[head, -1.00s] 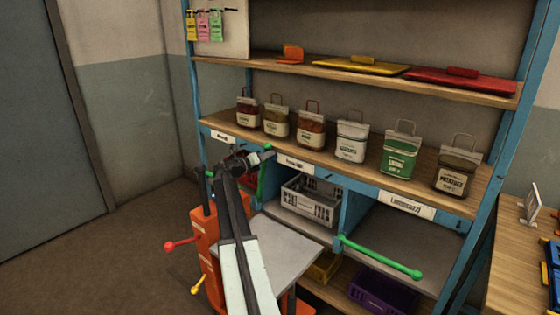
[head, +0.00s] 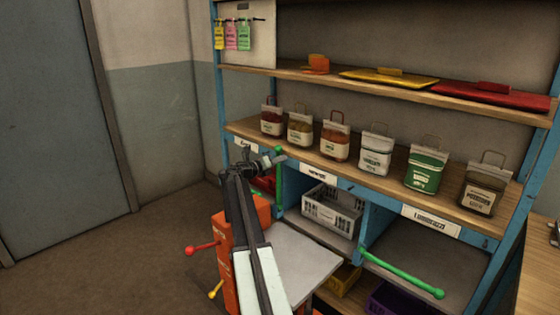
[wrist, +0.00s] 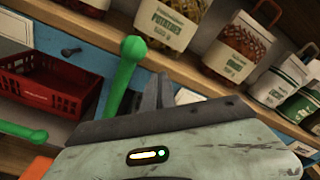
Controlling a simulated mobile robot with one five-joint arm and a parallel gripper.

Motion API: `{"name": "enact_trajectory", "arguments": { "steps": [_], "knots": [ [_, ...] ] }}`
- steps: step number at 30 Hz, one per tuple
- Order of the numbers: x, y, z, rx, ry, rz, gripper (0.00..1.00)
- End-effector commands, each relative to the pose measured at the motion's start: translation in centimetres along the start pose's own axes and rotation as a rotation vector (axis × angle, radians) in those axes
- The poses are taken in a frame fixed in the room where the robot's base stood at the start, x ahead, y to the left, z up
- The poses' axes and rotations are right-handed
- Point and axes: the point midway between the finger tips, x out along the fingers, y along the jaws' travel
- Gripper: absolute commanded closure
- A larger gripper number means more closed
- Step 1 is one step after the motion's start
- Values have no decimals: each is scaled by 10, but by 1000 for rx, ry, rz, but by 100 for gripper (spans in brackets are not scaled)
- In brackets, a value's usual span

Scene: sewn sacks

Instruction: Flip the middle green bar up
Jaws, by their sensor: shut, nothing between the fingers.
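The middle green bar (head: 279,185) stands upright at the left post of the middle bay, its knob end up. In the wrist view the same bar (wrist: 121,80) shows close by, left of the fingers, leaning slightly in the picture. My gripper (head: 280,157) is shut and empty, just by the bar's upper part. In the wrist view my gripper (wrist: 158,92) points up past the bar; I cannot tell whether it touches. The right green bar (head: 402,273) lies across the right bay. The left green bar (wrist: 22,131) lies across the left bay, showing its knob.
A grey crate (head: 333,211) sits in the middle bay and a red crate (wrist: 45,85) in the left bay. Several labelled sacks (head: 376,156) stand on the shelf above. An orange post (head: 222,265) with red and yellow levers is at lower left.

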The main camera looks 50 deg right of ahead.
Motion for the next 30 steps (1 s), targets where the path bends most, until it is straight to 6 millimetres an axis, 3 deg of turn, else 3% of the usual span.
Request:
{"name": "enact_trajectory", "arguments": {
  "steps": [9,15,30],
  "knots": [
    [-62,-2,-3,0,-2,2,100],
    [-90,-2,-4,0,-1,1,100],
    [-96,-1,-3,0,0,0,100]
  ]
}}
